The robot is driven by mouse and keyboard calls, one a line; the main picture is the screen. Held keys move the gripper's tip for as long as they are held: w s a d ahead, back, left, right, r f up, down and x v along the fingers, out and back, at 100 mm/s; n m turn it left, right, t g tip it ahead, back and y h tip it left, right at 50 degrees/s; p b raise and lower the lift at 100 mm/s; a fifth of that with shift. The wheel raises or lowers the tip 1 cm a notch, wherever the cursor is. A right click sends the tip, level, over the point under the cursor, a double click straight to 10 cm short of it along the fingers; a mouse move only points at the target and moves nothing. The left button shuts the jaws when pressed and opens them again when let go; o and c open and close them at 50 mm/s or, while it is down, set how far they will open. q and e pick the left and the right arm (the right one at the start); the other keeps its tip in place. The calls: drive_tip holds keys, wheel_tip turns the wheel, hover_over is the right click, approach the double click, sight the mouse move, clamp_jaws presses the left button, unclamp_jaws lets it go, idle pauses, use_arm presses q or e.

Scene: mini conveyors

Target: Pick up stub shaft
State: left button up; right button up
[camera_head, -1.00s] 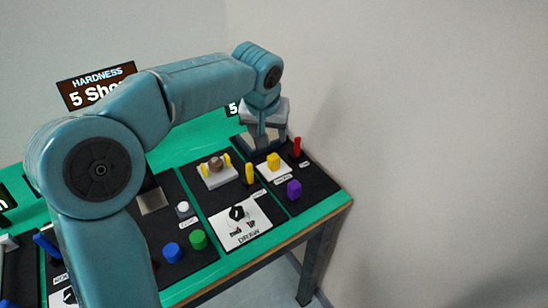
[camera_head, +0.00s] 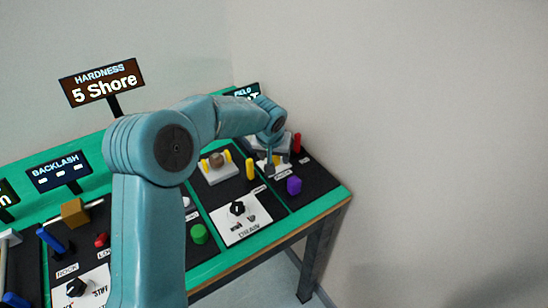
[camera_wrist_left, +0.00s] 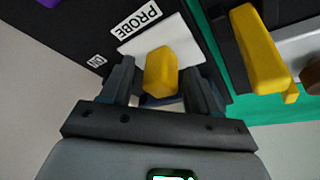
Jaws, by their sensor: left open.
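My left gripper (camera_head: 270,168) is low over the far right panel of the bench. In the left wrist view, its open fingers (camera_wrist_left: 162,85) stand on either side of a short yellow block (camera_wrist_left: 158,72), which sits on a white plate (camera_wrist_left: 188,42) beside a label reading PROBE (camera_wrist_left: 140,20). I cannot tell whether the fingers touch the block. In the head view the gripper hides most of it. No label names the stub shaft, so I cannot tell whether this block is it. My right gripper is not in view.
A purple knob (camera_head: 294,185) and a red upright piece (camera_head: 297,143) are close to the gripper. A yellow lever (camera_head: 250,170) and a brown round part (camera_head: 217,160) stand to its left. The bench ends at the right, near a bare wall (camera_head: 420,130).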

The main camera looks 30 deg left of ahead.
use_arm(q)
drive_tip(key=shift+w+a+f, duration=0.1)
drive_tip(key=shift+f, duration=0.1)
clamp_jaws()
drive_tip(key=shift+r, duration=0.1)
